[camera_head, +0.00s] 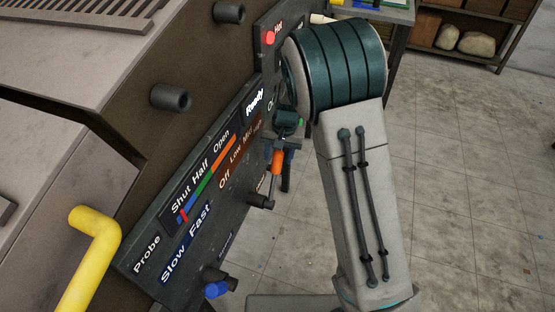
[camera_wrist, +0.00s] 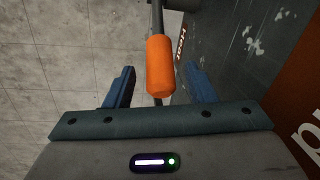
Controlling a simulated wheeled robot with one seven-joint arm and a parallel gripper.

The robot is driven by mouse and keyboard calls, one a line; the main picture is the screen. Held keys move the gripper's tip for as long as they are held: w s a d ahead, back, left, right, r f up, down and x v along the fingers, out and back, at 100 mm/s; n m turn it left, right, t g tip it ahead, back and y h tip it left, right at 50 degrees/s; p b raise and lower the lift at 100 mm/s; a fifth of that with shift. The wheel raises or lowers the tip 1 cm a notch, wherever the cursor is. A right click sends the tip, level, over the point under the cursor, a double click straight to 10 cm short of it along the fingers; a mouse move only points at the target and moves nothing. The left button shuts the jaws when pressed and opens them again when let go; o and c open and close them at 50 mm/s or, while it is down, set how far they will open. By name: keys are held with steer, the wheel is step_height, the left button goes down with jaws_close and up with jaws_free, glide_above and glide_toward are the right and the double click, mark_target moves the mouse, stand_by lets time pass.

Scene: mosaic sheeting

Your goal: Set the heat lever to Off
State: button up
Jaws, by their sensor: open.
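The heat lever has an orange grip (camera_head: 278,160) on a grey rod, rising from a dark pivot low on the control panel (camera_head: 165,225). Its brown scale (camera_head: 240,155) reads Off, Low, Mid and a partly hidden High. I cannot tell exactly which mark the lever points to. In the wrist view, the orange grip (camera_wrist: 160,66) lies between the two blue fingers of my gripper (camera_wrist: 158,84), with a gap on each side. My gripper (camera_head: 284,143) is open around the grip in the head view, partly hidden by my arm.
A blue-tipped lever (camera_head: 216,289) sits lower on the panel by the Slow/Fast label. A Shut/Half/Open colour scale (camera_head: 205,180) is beside the heat scale. A yellow pipe (camera_head: 92,245) stands at left and a red light (camera_head: 269,38) above. Floor at right is clear.

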mark_target(274, 181)
steer(key=shift+a+f, duration=0.2)
steer(key=shift+f, duration=1.05)
jaws_close()
steer(key=shift+w, duration=0.1)
